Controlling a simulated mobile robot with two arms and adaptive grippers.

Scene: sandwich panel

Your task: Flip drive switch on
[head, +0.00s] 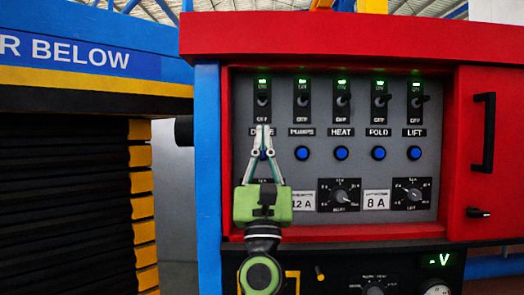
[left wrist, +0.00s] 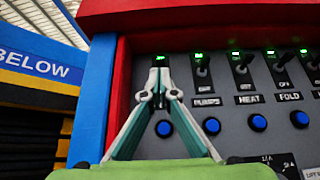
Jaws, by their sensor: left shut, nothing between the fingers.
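The drive switch (head: 263,99) is the leftmost toggle in the top row of a grey panel. A green light glows above it in the head view. My left gripper (head: 263,130) is shut and empty, its fingertips just below the switch and over part of its "DRIVE" label. In the left wrist view, the fingertips of my left gripper (left wrist: 160,80) cover most of the switch, and its green light shows above them. I cannot tell whether the fingertips touch the lever. My right gripper is not in view.
Similar switches for pumps (head: 302,101), heat (head: 343,101), fold (head: 381,101) and lift (head: 416,101) stand to the right, their green lights lit. Blue buttons (head: 341,153) and dials (head: 346,196) sit below. A red frame (head: 340,38) surrounds the recessed panel; a black handle (head: 484,132) is at right.

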